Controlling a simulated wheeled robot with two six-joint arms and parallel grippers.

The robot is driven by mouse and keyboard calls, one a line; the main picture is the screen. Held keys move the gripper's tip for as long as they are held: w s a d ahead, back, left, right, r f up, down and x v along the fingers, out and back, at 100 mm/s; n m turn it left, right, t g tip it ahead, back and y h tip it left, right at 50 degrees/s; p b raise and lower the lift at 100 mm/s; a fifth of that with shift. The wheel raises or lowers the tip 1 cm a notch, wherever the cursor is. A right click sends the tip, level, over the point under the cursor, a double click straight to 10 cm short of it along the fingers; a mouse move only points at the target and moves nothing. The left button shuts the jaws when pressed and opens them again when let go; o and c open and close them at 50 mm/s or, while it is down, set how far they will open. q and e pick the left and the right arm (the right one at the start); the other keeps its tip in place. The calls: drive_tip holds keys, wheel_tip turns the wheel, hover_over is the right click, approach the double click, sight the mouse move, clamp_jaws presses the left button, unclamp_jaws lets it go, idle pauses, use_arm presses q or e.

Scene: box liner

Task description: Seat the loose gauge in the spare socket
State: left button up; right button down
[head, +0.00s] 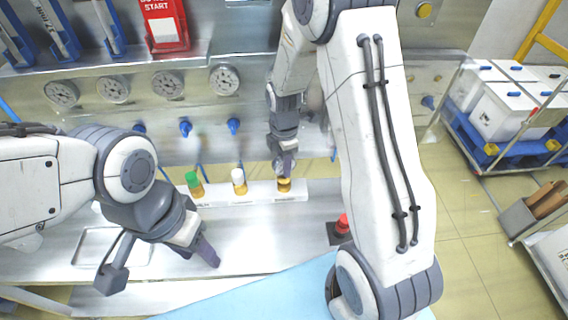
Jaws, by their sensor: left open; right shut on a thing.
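Several round gauges sit in a row on the steel panel, among them one at the far left (61,93) and one at the right end (224,79). I cannot pick out a loose gauge or the spare socket; my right arm covers part of the panel. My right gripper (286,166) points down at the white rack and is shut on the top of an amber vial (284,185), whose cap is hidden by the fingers. My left gripper (207,254) is open and empty above the steel worktop, in front of the rack.
The white rack (262,195) also bears a green-capped vial (194,184) and a white-capped vial (239,182). A red knob (343,224) stands right of it. Blue valve handles (186,128) stick out below the gauges. A shallow tray (85,250) lies at left.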

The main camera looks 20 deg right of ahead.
drive_tip(key=shift+f+b, duration=0.65)
drive_tip(key=shift+f, duration=0.25)
idle(0.3)
drive_tip(key=shift+s+f, duration=0.15)
drive_tip(key=shift+f, duration=0.25)
drive_tip(key=c, duration=0.6)
unclamp_jaws()
drive_tip(key=shift+o, duration=0.4)
drive_tip(key=shift+r, duration=0.1)
wheel_tip(320, 180, up, 10)
drive_tip(key=shift+r+b, duration=0.15)
drive_tip(key=shift+b, duration=0.9)
drive_tip(key=shift+a, duration=0.1)
